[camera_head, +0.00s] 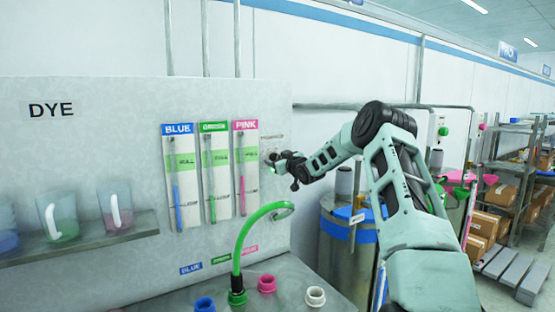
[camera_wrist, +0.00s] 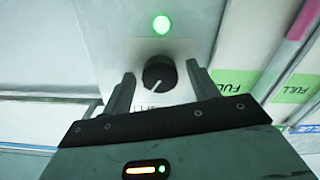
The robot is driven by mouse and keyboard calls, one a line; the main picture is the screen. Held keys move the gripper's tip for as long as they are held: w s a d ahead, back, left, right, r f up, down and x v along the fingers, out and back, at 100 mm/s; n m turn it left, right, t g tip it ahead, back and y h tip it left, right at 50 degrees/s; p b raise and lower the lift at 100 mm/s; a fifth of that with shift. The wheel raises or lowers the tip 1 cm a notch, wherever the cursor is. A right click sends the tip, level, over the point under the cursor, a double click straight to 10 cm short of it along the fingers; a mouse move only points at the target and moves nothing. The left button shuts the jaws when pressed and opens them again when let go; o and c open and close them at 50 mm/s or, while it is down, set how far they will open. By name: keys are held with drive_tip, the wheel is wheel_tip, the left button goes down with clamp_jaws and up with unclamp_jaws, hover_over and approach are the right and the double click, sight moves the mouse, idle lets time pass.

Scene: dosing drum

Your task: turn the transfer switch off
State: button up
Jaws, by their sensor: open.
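The transfer switch (camera_wrist: 159,74) is a round black knob with a pale pointer line on a light plate, seen in the wrist view. The pointer slants down and to the left in that picture. A green lamp (camera_wrist: 161,25) glows above the knob. My gripper (camera_wrist: 160,84) is open, with one finger on each side of the knob and a gap to it. In the head view my gripper (camera_head: 282,165) is at the grey panel (camera_head: 275,100), right of the pink gauge, and covers the knob. The label under the knob is mostly hidden by my gripper.
Blue, green and pink gauges (camera_head: 210,175) hang just left of my gripper. A green hose (camera_head: 243,235) curves up from the drum top below. A shelf with jugs (camera_head: 60,215) is at the left. A blue-banded drum (camera_head: 345,250) stands right of the panel.

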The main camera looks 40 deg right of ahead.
drive_tip(key=c, duration=1)
drive_tip(key=shift+f+n+b, duration=0.15)
drive_tip(key=shift+n+b, duration=0.15)
drive_tip(key=shift+b, duration=0.35)
drive_tip(key=shift+n+b, duration=5.6)
drive_tip(key=shift+b, duration=1.15)
